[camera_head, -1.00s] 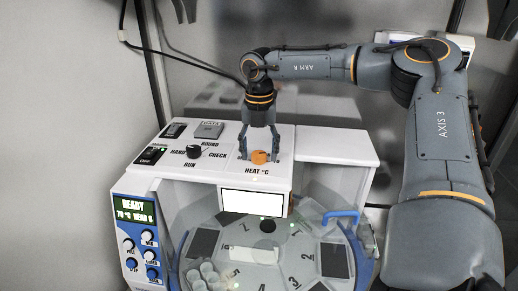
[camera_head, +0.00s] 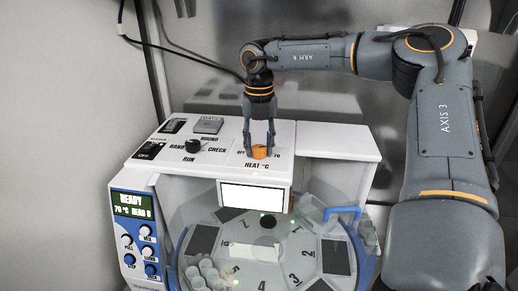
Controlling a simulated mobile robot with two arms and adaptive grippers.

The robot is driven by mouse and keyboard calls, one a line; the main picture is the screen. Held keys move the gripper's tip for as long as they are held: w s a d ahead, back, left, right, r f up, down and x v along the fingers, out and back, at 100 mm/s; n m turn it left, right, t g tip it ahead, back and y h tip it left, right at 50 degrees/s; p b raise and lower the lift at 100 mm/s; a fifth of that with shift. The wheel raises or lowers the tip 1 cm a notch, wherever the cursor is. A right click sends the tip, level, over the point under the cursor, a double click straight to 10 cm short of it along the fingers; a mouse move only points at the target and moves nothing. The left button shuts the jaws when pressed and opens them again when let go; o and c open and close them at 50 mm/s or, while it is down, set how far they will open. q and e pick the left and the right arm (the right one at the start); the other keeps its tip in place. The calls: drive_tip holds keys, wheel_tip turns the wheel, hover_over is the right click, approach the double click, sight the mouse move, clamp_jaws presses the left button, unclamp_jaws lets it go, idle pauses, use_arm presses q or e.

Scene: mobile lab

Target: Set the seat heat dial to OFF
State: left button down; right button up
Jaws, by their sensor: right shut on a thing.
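The seat heat dial is the orange knob (camera_head: 260,152) above the "HEAT °C" label, on the white top panel of the machine. The word "OFF" shows in part to its left and a number to its right. My right gripper (camera_head: 259,150) points down over the dial from behind and is shut on it, with a finger on each side. The fingers hide part of the dial and its markings, and I cannot tell where its pointer stands. My left gripper is not in view.
A black HAND/RUN/CHECK knob (camera_head: 193,146) stands left of the dial, with a rocker switch (camera_head: 150,150) and a grey DATA plate (camera_head: 208,125) nearby. The green display (camera_head: 133,205) reads READY. A clear lid with a blue handle (camera_head: 343,213) covers the carousel in front.

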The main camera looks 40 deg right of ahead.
drive_tip(key=n+b, duration=0.1)
drive_tip(key=n, duration=0.1)
drive_tip(key=shift+n, duration=0.4)
drive_tip(key=n+b, duration=0.1)
drive_tip(key=n, duration=0.1)
drive_tip(key=shift+n, duration=0.4)
drive_tip(key=n, duration=0.2)
drive_tip(key=shift+n+b, duration=0.3)
drive_tip(key=shift+b, duration=0.05)
drive_tip(key=n, duration=0.3)
drive_tip(key=shift+n, duration=0.3)
drive_tip(key=n, duration=0.3)
drive_tip(key=shift+n, duration=0.3)
drive_tip(key=n, duration=0.4)
drive_tip(key=shift+n, duration=0.3)
drive_tip(key=n+p, duration=0.1)
drive_tip(key=n, duration=0.3)
drive_tip(key=shift+n, duration=1.7)
